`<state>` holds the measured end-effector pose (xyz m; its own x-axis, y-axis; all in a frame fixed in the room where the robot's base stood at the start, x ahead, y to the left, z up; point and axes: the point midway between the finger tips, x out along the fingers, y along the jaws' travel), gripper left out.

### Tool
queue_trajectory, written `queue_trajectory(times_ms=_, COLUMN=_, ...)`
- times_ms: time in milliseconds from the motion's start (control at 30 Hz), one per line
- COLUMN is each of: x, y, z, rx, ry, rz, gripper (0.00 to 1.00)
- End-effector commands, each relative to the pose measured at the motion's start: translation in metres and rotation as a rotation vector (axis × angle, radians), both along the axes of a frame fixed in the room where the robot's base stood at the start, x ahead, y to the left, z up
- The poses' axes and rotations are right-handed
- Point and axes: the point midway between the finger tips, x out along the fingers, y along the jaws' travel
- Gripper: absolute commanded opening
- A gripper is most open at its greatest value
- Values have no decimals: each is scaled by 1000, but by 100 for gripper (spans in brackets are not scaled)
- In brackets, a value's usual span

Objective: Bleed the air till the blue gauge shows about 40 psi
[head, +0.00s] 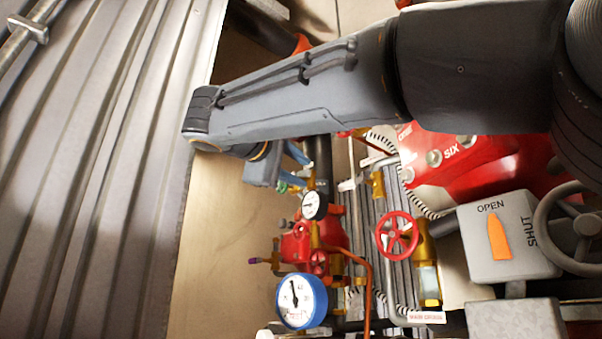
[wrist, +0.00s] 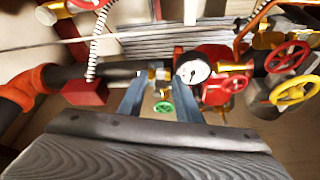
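The blue gauge (head: 301,301) is at the bottom centre of the head view. Its white face has a dark needle pointing nearly straight up, slightly left; the numbers are too small to read. My gripper (head: 302,171) is open above it in the head view, near a small green handwheel (head: 283,187) on the pipework. In the wrist view, my gripper (wrist: 160,74) has its two blue fingers apart, with the green handwheel (wrist: 163,107) and its brass valve showing between them. I cannot tell whether the fingers touch the valve.
A smaller white gauge (head: 314,205) is close beside my fingers; it also shows in the wrist view (wrist: 192,69). A red valve body (head: 308,247), a red handwheel (head: 397,236) and a grey OPEN/SHUT box (head: 505,240) crowd the right. A corrugated panel (head: 90,160) fills the left.

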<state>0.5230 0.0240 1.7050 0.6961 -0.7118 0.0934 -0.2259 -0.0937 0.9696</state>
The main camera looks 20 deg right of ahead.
Motion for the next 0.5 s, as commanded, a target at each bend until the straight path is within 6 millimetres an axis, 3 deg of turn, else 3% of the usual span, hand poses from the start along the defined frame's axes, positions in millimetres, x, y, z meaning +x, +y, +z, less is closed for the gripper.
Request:
queue_trajectory(times_ms=200, x=-22, y=25, z=-4, rx=1, ry=-3, rz=6, gripper=31)
queue_trajectory(times_ms=500, x=-44, y=46, z=-7, rx=-1, ry=0, rz=3, gripper=31)
